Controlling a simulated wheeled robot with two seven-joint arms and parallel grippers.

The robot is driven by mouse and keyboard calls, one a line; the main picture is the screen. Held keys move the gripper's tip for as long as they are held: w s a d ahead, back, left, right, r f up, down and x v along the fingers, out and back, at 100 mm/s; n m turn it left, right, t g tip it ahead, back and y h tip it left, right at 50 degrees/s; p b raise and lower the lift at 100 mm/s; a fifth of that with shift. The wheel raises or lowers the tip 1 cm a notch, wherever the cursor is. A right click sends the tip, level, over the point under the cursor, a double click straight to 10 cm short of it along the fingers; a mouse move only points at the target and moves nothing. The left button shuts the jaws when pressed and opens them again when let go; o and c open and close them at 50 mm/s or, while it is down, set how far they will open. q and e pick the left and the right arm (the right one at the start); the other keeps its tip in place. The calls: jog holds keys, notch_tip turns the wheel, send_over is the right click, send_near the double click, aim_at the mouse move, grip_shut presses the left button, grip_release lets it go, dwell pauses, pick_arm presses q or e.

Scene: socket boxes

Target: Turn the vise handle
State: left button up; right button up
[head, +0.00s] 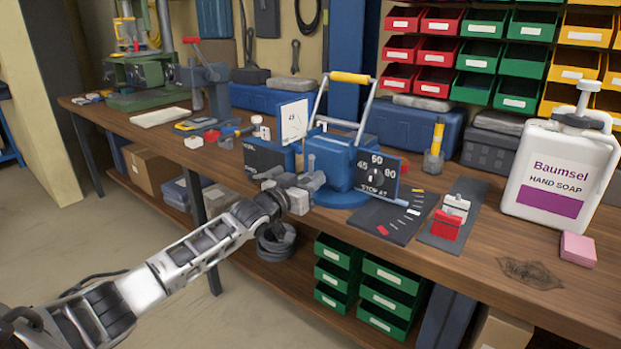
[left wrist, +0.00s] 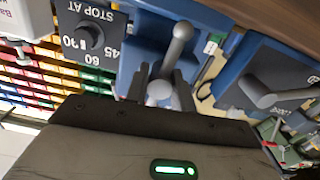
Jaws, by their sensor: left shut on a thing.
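The blue vise (head: 340,165) stands on a round blue base on the workbench. Its grey handle bar (head: 311,162) rises at the front beside my left gripper (head: 308,184). In the left wrist view the handle (left wrist: 177,45) is a grey bar with rounded ends, lying tilted between the two dark fingers of the gripper (left wrist: 160,88). The left gripper is shut on this handle. A dark dial panel (head: 388,190) marked 45, 60, 90 and STOP AT is to the right of the vise; it also shows upside down in the left wrist view (left wrist: 72,52). My right gripper is not in view.
A yellow-gripped frame (head: 350,77) stands up behind the vise. A dark marked mat (head: 405,217), a red-and-white item (head: 447,222) and a large soap bottle (head: 560,170) are to the right. Tools (head: 225,130) lie to the left. Green bins (head: 385,300) sit under the bench.

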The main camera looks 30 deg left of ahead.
pick_arm(q)
jog(key=m+p, duration=0.1)
jog(key=m, duration=0.3)
jog(key=shift+f+m, duration=0.15)
jog(key=shift+m, duration=0.15)
jog(key=shift+m+p, duration=0.35)
jog(key=shift+m, duration=1.35)
jog(key=shift+f+m, duration=0.1)
jog(key=shift+m, duration=0.3)
jog(key=o, duration=0.9)
jog(key=shift+s, duration=0.1)
jog(key=shift+o, duration=0.4)
jog(key=shift+r, duration=0.2)
jog(key=s+a, duration=0.1)
jog(key=s, duration=1.5)
jog(key=shift+a, duration=0.15)
